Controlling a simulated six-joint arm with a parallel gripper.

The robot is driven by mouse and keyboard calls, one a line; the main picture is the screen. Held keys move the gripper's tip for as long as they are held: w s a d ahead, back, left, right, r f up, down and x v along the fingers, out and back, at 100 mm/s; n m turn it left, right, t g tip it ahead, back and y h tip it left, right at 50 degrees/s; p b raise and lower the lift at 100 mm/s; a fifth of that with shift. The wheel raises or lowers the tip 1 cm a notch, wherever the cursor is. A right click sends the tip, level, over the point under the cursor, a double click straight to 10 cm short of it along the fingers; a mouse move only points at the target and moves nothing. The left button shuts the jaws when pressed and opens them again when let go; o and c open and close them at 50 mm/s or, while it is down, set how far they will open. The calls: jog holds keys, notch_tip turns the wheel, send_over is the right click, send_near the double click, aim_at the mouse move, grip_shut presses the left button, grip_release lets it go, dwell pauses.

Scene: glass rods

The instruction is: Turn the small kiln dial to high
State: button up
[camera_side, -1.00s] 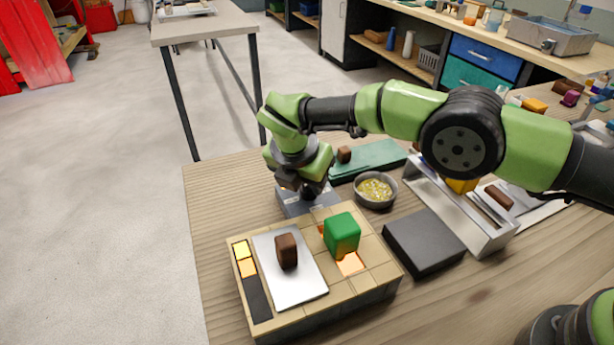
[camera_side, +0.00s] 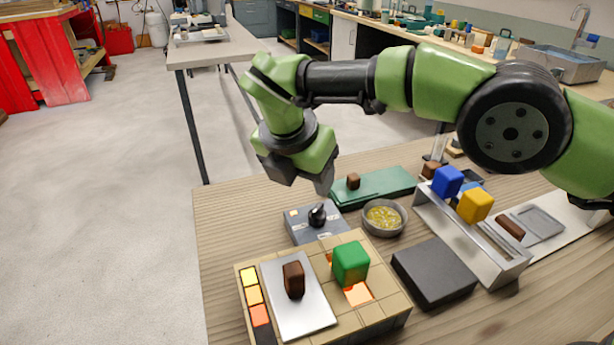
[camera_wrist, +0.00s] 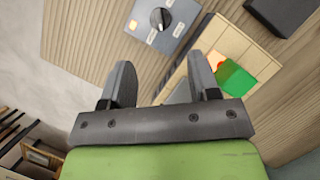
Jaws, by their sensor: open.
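The small kiln dial is a round black knob (camera_side: 317,215) on a grey control box (camera_side: 300,235) behind the kiln. In the wrist view the knob (camera_wrist: 160,18) has a pale pointer mark, and the labels around it are too small to read. My gripper (camera_side: 325,187) is above the box, apart from the knob. In the wrist view my gripper (camera_wrist: 161,66) has its two fingers spread with nothing between them. The tan brick kiln (camera_side: 383,303) has a strip at its left with yellow, orange and red-orange lit squares (camera_side: 254,296) and a dark part below.
On the kiln are a green block (camera_side: 350,263) and a metal plate (camera_side: 316,319) bearing a brown block (camera_side: 293,279). A grey bowl (camera_side: 384,218), a dark slab (camera_side: 434,274) and a metal rack (camera_side: 496,258) with blue and yellow blocks stand to the right.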

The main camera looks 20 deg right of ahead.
jog(key=m+y, duration=0.1)
jog(key=m, duration=0.1)
jog(key=m+y, duration=0.5)
jog(key=m, duration=1.1)
send_near(319, 208)
jog(key=shift+t, duration=0.3)
jog(key=x, duration=0.8)
jog(key=shift+s+a+f, duration=0.1)
jog(key=shift+f, duration=0.35)
jog(key=c, duration=0.9)
